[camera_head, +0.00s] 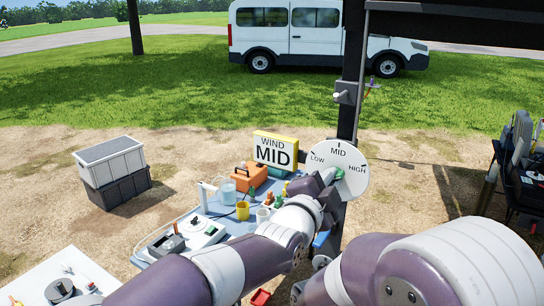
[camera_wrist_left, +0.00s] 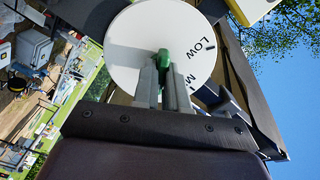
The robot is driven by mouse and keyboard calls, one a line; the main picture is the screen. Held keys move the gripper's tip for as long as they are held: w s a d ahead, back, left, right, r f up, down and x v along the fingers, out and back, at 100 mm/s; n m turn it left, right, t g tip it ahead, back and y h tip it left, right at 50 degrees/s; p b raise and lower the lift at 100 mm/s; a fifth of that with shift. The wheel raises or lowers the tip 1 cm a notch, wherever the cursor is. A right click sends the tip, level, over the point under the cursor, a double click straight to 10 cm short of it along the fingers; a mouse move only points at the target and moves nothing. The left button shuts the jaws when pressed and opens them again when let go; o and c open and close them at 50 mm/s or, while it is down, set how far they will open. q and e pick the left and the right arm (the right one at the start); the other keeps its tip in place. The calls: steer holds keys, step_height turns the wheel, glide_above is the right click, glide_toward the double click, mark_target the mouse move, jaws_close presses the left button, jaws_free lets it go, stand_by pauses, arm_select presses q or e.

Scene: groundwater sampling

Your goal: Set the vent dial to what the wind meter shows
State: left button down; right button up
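The wind meter (camera_head: 275,150) is a yellow-edged sign that reads "WIND MID". The vent dial (camera_head: 350,185) is a white disc on a dark post, marked LOW, MID and HIGH. It also fills the upper middle of the left wrist view (camera_wrist_left: 125,50), where LOW shows in full and MID is partly covered. My left gripper (camera_wrist_left: 165,80) has its two grey fingers on either side of the dial's green knob (camera_wrist_left: 164,58), closed on it. Which mark the knob points to I cannot tell, as the fingers hide much of it. My right gripper is out of view.
A blue table (camera_head: 228,222) below the sign holds an orange case (camera_head: 250,177), a yellow cup (camera_head: 242,210) and other gear. Stacked crates (camera_head: 113,170) stand on the dirt at left. A white van (camera_head: 310,38) is parked behind. My right arm fills the lower right.

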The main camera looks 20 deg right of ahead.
arm_select(q)
steer(key=n+b, duration=0.8)
steer(key=n, duration=0.4)
steer(key=shift+f, duration=0.1)
steer(key=c, duration=1.1)
jaws_free()
steer(key=b+v, duration=0.5)
steer(key=v, duration=0.7)
steer(key=shift+s+a, duration=0.25)
